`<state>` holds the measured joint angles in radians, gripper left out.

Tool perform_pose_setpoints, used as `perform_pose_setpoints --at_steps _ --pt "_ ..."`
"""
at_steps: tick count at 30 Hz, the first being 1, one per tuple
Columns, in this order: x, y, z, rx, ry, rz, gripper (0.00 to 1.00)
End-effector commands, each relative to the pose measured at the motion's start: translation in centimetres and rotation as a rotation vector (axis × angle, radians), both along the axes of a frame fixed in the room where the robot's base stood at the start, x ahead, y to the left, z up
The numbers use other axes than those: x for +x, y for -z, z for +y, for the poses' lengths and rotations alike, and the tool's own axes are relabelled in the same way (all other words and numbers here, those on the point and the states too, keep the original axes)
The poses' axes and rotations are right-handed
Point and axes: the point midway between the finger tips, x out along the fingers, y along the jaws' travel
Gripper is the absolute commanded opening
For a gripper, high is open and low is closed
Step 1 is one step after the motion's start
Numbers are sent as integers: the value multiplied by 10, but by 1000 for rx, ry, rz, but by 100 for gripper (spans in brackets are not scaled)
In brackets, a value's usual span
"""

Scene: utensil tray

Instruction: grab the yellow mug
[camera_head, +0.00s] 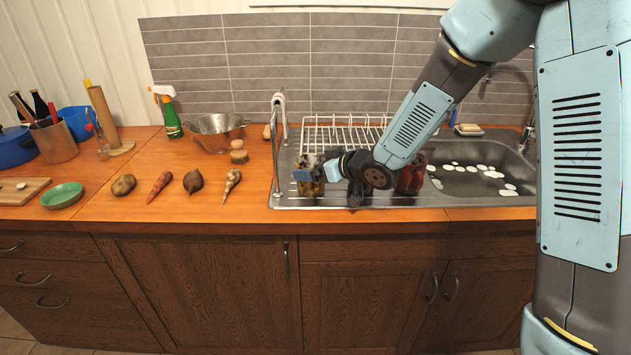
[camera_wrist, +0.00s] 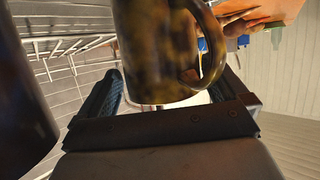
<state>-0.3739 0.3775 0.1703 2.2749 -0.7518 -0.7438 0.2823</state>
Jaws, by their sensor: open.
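The yellow mug (camera_head: 311,188) is mottled yellow and dark brown and stands at the left end of the metal sink unit. In the wrist view the mug (camera_wrist: 155,48) is close up, with its handle on the right. My gripper (camera_head: 317,174) is at the mug and partly covers it in the head view. In the wrist view my gripper (camera_wrist: 168,85) is open, with a dark finger on either side of the mug's lower part. I cannot tell whether either finger touches it.
A dark red mug (camera_head: 411,178) stands just right of my forearm. Vegetables, including a carrot (camera_head: 159,186), lie on the wooden counter. A dark object (camera_wrist: 20,115) fills the wrist view's left edge.

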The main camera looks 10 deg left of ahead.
Motion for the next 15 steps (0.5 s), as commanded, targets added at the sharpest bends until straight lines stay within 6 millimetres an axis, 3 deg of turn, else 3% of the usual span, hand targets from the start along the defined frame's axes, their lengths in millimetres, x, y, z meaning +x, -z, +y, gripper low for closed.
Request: perform_pose_setpoints --at_steps 8,15 --pt "3 1 4 1 1 -1 100" --pt "3 2 4 1 1 -1 77"
